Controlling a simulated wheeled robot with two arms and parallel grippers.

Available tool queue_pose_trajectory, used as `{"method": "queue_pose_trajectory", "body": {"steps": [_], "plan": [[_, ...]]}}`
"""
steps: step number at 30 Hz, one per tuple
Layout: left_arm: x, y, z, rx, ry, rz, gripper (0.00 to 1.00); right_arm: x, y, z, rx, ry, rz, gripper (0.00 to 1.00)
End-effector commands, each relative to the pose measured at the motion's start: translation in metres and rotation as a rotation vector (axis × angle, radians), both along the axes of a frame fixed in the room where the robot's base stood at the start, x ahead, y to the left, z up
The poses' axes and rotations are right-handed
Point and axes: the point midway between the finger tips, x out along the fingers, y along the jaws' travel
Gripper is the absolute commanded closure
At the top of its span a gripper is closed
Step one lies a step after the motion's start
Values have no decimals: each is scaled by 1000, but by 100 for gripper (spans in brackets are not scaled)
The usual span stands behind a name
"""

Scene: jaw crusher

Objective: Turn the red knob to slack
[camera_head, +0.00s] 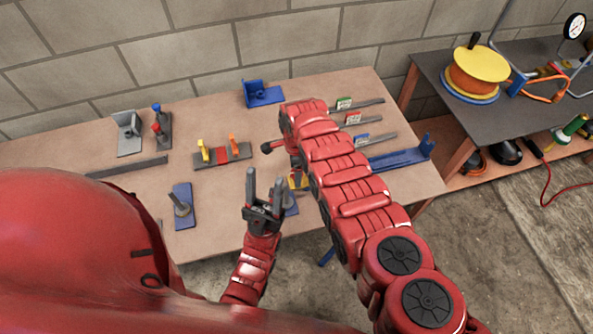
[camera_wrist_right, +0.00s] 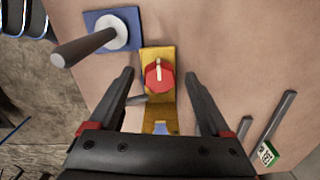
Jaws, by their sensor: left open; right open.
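The red knob (camera_wrist_right: 159,76) sits on a yellow plate (camera_wrist_right: 160,113) in the right wrist view, with a white mark pointing toward the picture's top. My right gripper (camera_wrist_right: 160,80) is open, its two fingers apart on either side of the yellow plate; neither visibly touches the knob. In the head view my right arm hides the knob, and only a bit of the yellow plate (camera_head: 297,184) shows. My left gripper (camera_head: 265,176) is open and empty, its fingers pointing up the picture, just left of the yellow plate.
A blue plate with a grey lever (camera_wrist_right: 85,46) stands beside the yellow plate. A dark side table (camera_head: 437,75) stands right.

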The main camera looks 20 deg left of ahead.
Motion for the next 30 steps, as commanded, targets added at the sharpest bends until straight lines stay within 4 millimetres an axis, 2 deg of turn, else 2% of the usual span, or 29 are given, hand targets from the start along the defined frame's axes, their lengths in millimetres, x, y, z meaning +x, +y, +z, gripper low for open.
{"method": "queue_pose_trajectory", "body": {"steps": [5, 18, 19, 30], "plan": [[0, 0, 1, 0, 0, 0, 50, 0, 0, 1, 0, 0, 0, 18], [0, 0, 1, 0, 0, 0, 50, 0, 0, 1, 0, 0, 0, 97], [0, 0, 1, 0, 0, 0, 50, 0, 0, 1, 0, -1, 0, 100], [0, 0, 0, 0, 0, 0, 50, 0, 0, 1, 1, 0, 62, 100]]}}
